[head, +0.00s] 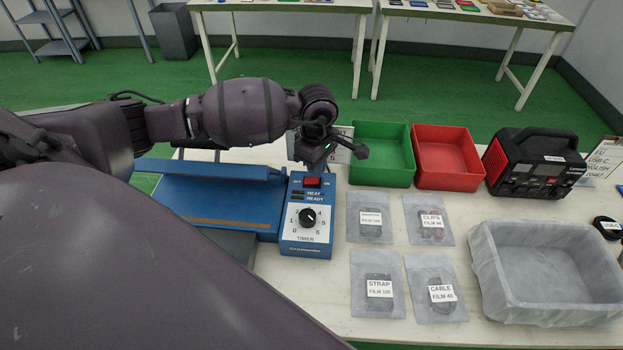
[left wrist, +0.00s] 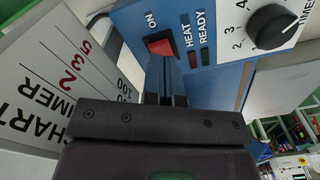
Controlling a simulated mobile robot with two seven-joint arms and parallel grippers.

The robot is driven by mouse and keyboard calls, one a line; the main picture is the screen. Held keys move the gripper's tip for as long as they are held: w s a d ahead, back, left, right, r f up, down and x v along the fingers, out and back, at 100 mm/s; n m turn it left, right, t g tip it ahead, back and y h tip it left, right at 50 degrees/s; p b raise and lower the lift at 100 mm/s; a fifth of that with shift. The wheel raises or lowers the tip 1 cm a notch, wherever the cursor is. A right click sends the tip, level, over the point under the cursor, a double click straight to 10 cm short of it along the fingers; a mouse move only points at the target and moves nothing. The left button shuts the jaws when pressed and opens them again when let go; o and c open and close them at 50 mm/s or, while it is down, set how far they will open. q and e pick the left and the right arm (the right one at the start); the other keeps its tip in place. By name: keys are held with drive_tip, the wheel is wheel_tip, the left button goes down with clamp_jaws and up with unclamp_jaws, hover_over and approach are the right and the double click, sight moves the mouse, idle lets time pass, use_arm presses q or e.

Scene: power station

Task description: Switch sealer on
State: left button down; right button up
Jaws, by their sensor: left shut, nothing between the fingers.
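The sealer is a blue machine with a long bar at left and a control box (head: 306,243) at right. Its red rocker switch (head: 312,182) is at the top of the box and also shows in the left wrist view (left wrist: 160,46), beside the word ON. I cannot tell which way the rocker is tilted. The HEAT and READY lamps look dark. The timer knob (head: 307,217) is black on a white dial. My left gripper (head: 315,165) is shut and empty, just above the switch; in the wrist view its fingertips (left wrist: 166,90) point at it. Contact is unclear. My right gripper is out of view.
A timer chart (left wrist: 60,80) stands beside the sealer. Green (head: 380,178) and red (head: 446,180) bins are behind, right of my gripper. Several labelled pouches, a grey lined tray (head: 500,308) and a black-and-red device (head: 536,160) are on the table to the right.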

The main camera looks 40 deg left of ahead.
use_arm(q)
drive_tip(key=shift+f, duration=0.25)
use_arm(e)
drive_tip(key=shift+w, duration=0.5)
use_arm(q)
drive_tip(key=shift+f, duration=0.15)
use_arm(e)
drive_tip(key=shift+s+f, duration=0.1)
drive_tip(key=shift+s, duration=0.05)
use_arm(q)
drive_tip(key=shift+f+b, duration=0.2)
drive_tip(key=shift+b, duration=0.2)
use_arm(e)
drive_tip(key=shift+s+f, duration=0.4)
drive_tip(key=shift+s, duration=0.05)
use_arm(q)
drive_tip(key=shift+f, duration=0.15)
drive_tip(key=shift+f, duration=0.25)
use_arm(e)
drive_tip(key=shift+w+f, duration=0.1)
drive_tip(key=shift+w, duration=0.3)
